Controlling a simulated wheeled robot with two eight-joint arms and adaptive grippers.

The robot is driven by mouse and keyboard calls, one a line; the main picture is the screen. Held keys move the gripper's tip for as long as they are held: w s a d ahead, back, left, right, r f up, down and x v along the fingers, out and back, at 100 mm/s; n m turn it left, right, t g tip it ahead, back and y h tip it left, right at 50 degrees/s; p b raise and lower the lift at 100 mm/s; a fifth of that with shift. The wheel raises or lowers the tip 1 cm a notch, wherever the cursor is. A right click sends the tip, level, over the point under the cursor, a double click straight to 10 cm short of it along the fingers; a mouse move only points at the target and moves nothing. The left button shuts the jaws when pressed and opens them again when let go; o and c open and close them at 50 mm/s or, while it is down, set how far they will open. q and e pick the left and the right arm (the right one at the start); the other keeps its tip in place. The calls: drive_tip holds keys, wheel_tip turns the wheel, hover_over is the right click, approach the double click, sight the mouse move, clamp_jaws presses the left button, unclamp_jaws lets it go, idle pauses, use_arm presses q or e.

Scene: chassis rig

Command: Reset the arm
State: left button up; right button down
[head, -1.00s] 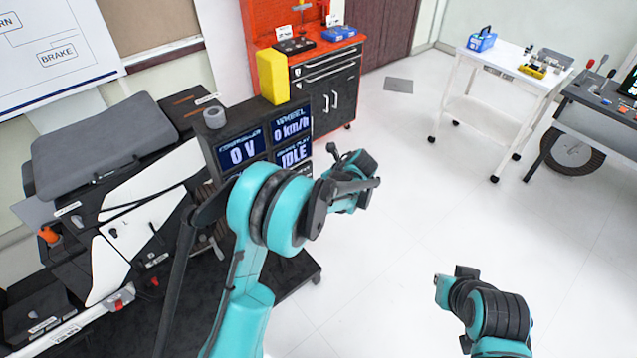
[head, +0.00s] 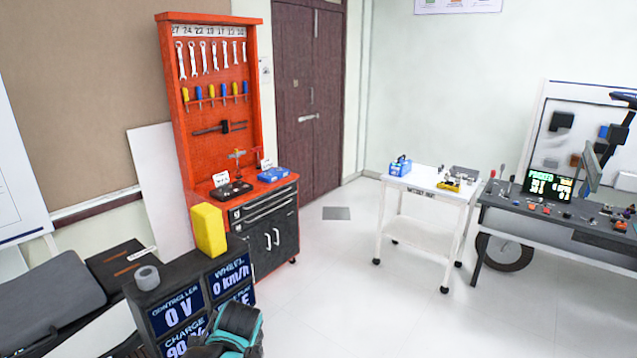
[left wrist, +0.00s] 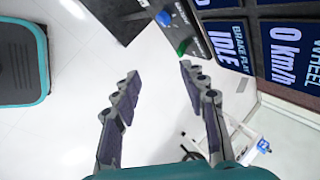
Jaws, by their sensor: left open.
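My left arm (head: 232,330) shows only as a teal and black link at the bottom edge of the head view, in front of the display rack. Its gripper is out of that view. In the left wrist view my left gripper (left wrist: 154,95) is open, with its two dark fingers spread apart and nothing between them. White floor lies beyond the fingers. The display rack (left wrist: 292,50) with its blue readouts is at the upper right there, apart from the fingers. My right gripper is in neither current view.
The display rack (head: 140,308) carries a yellow block (head: 208,230) and a tape roll (head: 147,278). An orange tool cabinet (head: 213,100) stands behind. A white cart (head: 412,232) and a grey bench (head: 545,215) are at the right.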

use_arm(q)
drive_tip(key=s+n+t+h, duration=0.1)
drive_tip(key=s+n+h, duration=0.1)
drive_tip(key=s+n, duration=1)
drive_tip(key=s, duration=0.4)
drive_tip(key=shift+s+d+f+n+t+h, duration=0.3)
drive_tip(key=shift+s+f+n+h, duration=0.1)
